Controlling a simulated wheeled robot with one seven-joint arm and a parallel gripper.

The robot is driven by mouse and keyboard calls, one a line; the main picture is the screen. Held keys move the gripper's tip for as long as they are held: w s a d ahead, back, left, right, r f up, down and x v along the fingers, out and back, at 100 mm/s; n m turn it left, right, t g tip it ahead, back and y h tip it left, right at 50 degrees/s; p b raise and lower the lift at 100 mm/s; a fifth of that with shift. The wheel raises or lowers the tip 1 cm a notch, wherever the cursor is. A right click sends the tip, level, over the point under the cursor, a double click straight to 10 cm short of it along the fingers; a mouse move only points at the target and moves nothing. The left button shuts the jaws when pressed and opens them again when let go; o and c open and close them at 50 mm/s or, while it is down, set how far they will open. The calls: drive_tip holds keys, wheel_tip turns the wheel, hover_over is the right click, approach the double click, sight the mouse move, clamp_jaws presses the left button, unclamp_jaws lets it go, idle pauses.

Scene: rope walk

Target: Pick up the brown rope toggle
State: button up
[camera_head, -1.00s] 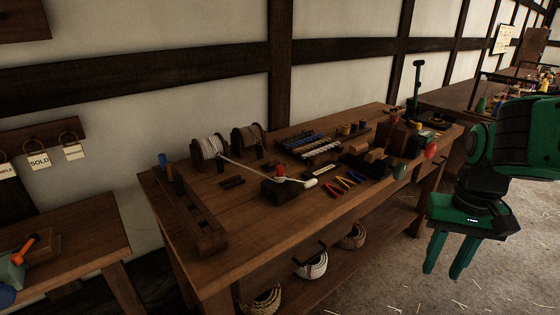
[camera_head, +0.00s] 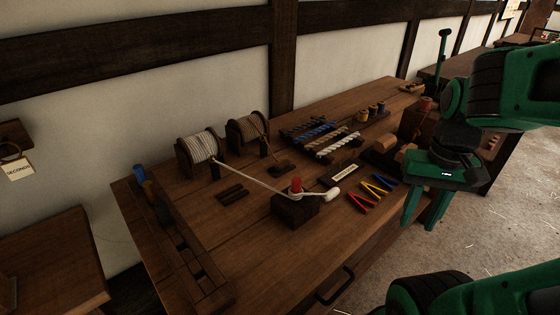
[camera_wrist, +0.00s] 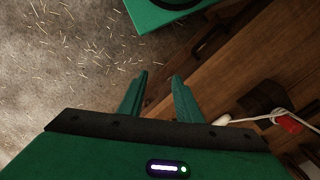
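I cannot single out the brown rope toggle for certain. Two small dark brown bars (camera_head: 232,193) lie side by side on the workbench, left of a dark block, and a small brown piece (camera_head: 282,170) lies behind that block. My gripper (camera_head: 422,218) hangs at the bench's right front, well to the right of these pieces. In the wrist view my gripper (camera_wrist: 158,78) points down with its two fingers apart and nothing between them, over the bench's front edge and the floor.
A dark block (camera_head: 296,211) bears a red cylinder and white cord running to a spool (camera_head: 201,150). Coloured V-shaped tools (camera_head: 372,192), rope samples (camera_head: 325,137) and a small sign (camera_head: 339,174) crowd the bench (camera_head: 235,250). Bare wood lies at its front left.

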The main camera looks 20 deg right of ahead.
drive_tip(key=shift+w+a, duration=0.1)
drive_tip(key=o, duration=0.9)
drive_tip(key=shift+r, duration=0.4)
drive_tip(key=shift+o, duration=0.3)
drive_tip(key=w+a+r+n+t, duration=0.1)
drive_tip(key=w+a+n, duration=0.1)
drive_tip(key=w, duration=0.8)
drive_tip(key=shift+w+r+n+t+h, duration=0.3)
drive_tip(key=shift+r+n, duration=0.05)
drive_tip(key=shift+n, duration=0.45)
drive_tip(key=n+t+y, duration=0.2)
drive_tip(key=n+t, duration=0.1)
drive_tip(key=n, duration=0.4)
approach(283, 163)
drive_tip(key=shift+w+x, duration=0.15)
drive_tip(key=shift+x, duration=2)
drive_tip(key=shift+w+x, duration=0.15)
drive_tip(key=shift+x, duration=1.95)
